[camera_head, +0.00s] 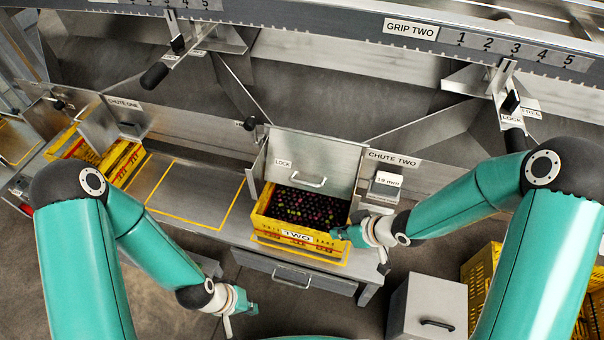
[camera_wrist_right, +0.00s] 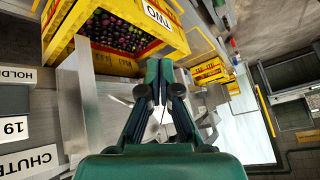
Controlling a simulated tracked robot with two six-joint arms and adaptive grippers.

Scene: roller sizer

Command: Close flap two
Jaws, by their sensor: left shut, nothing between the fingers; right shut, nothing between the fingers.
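The metal flap (camera_head: 330,165) at chute two stands upright behind the yellow crate marked TWO (camera_head: 258,227). It has a bar handle (camera_head: 308,180) low on its face and a LOCK label. The crate holds many small dark round fruits, and it also shows inverted in the right wrist view (camera_wrist_right: 110,62). My right gripper (camera_head: 341,233) is shut and empty at the crate's front right corner, below and right of the flap handle; in the right wrist view its fingers (camera_wrist_right: 160,82) overlap the crate's edge. My left gripper (camera_head: 228,322) is shut and empty, low and left of the crate.
A 19 mm block (camera_head: 386,187) stands right of the flap under the CHUTE TWO label. The GRIP TWO lever (camera_head: 512,110) is at upper right. Bare bench (camera_head: 190,195) lies left of the crate. A grey box (camera_head: 432,307) stands at lower right.

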